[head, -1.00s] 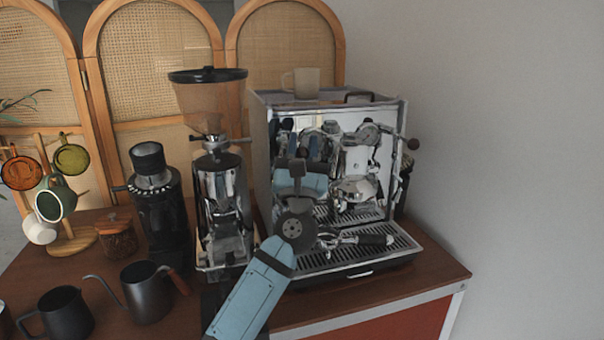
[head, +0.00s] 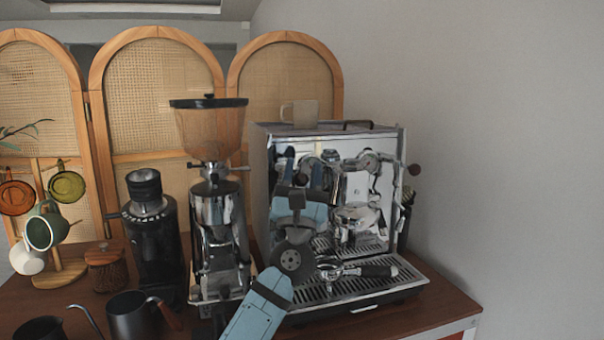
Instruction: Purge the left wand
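The chrome espresso machine (head: 335,275) stands on the wooden cart top, right of centre in the head view. My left arm reaches up from the bottom. Its gripper (head: 298,192) is in front of the left part of the machine's front panel. My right gripper is not in view.
A cup (head: 300,113) sits on top of the machine. A dark pitcher (head: 133,316) is at front left.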

